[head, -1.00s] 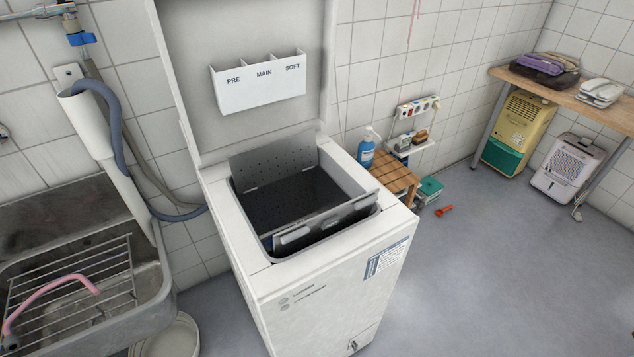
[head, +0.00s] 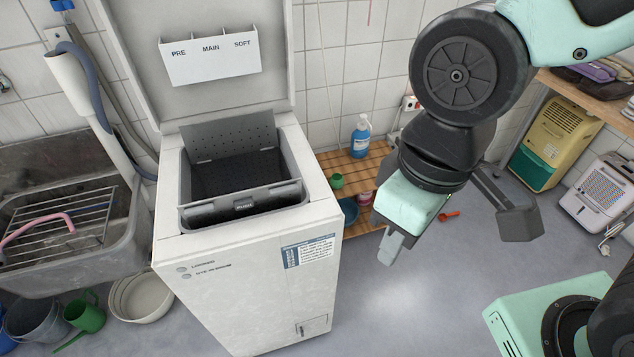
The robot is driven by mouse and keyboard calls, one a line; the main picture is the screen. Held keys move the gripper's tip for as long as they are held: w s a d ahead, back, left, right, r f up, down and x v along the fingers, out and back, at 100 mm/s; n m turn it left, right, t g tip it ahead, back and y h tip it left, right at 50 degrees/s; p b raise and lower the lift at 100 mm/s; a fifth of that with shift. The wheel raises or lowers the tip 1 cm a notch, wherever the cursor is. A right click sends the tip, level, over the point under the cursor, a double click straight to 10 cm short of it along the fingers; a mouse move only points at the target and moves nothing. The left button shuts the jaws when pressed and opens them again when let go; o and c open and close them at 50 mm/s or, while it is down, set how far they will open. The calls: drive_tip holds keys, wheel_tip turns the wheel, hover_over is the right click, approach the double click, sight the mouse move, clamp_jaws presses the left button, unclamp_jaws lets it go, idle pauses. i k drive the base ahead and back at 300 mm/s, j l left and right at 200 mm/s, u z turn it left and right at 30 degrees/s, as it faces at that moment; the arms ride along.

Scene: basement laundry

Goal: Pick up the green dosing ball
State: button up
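A small round green object (head: 337,181), which looks like the green dosing ball, sits on the slatted wooden rack (head: 372,170) just right of the washing machine. My gripper (head: 456,236) is in the head view, to the right of the ball and nearer to me. Its two fingers are spread wide with nothing between them. It is clearly apart from the ball.
The top-loading washing machine (head: 240,285) stands left of the rack with its lid up. A blue bottle (head: 361,138), a teal bowl (head: 348,211) and a pink-red container (head: 366,198) are around the ball. A red item (head: 449,216) lies on the floor.

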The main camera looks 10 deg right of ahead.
sight(335, 181)
drive_tip(key=l+u, duration=0.3)
drive_tip(key=l, duration=0.6)
drive_tip(key=i+l+z, duration=0.1)
drive_tip(key=i+l, duration=0.7)
drive_tip(key=i+l+z, duration=0.1)
drive_tip(key=i+l, duration=0.6)
drive_tip(key=i, duration=0.15)
